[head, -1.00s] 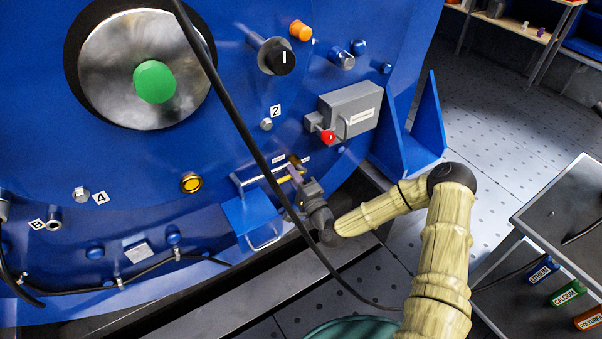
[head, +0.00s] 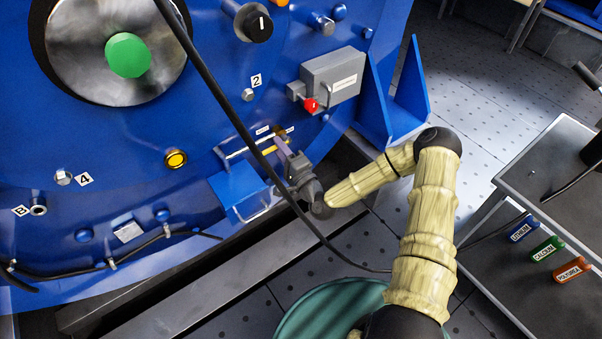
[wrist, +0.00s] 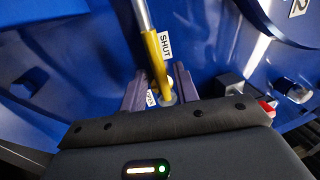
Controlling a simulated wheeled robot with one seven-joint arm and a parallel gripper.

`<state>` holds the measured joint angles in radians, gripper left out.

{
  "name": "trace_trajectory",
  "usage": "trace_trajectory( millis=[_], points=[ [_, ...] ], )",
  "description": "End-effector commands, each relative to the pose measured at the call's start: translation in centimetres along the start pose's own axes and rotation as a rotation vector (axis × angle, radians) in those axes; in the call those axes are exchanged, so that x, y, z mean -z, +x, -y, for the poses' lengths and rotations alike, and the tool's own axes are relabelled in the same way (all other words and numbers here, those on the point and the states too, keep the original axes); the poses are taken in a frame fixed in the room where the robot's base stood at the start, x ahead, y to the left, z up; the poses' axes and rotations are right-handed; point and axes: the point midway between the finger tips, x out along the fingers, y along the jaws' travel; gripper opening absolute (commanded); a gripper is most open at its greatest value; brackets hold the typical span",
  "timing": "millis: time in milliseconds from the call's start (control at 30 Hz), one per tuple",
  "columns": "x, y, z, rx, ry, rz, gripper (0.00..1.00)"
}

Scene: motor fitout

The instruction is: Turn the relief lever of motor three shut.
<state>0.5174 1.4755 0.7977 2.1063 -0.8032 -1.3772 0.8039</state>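The relief lever (wrist: 156,57) is a steel bar with a yellow section, low on the blue motor face. In the wrist view it runs from a round pivot up and slightly left. A "SHUT" label (wrist: 164,46) sits just right of it, and another label (wrist: 150,98), partly hidden, lies by the pivot. My gripper (wrist: 160,88) has its two purple fingers on either side of the lever's pivot end, with visible gaps, so it looks open around it. In the head view my gripper (head: 283,148) is at the lever (head: 236,152), partly hiding it.
A blue bracket (head: 238,190) with a handle juts out below the lever. A grey box (head: 338,76) with a red knob (head: 311,105) is up to the right. A black cable (head: 215,85) hangs across the motor face. A grey cart (head: 560,165) stands at the right.

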Motion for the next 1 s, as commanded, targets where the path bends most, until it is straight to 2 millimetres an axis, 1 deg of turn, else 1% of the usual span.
trace_trajectory(
  millis=[100, 700, 833, 1000],
  points=[
    [0.1, -1.9, 0.2, -0.002, 0.004, -0.003, 0.30],
    [0.0, -13.8, 0.1, -0.002, 0.005, -0.005, 0.30],
    [0.0, -15.4, 0.1, -0.001, 0.003, -0.002, 0.30],
    [-0.1, -16.1, 0.0, 0.000, 0.003, -0.001, 0.30]
  ],
)
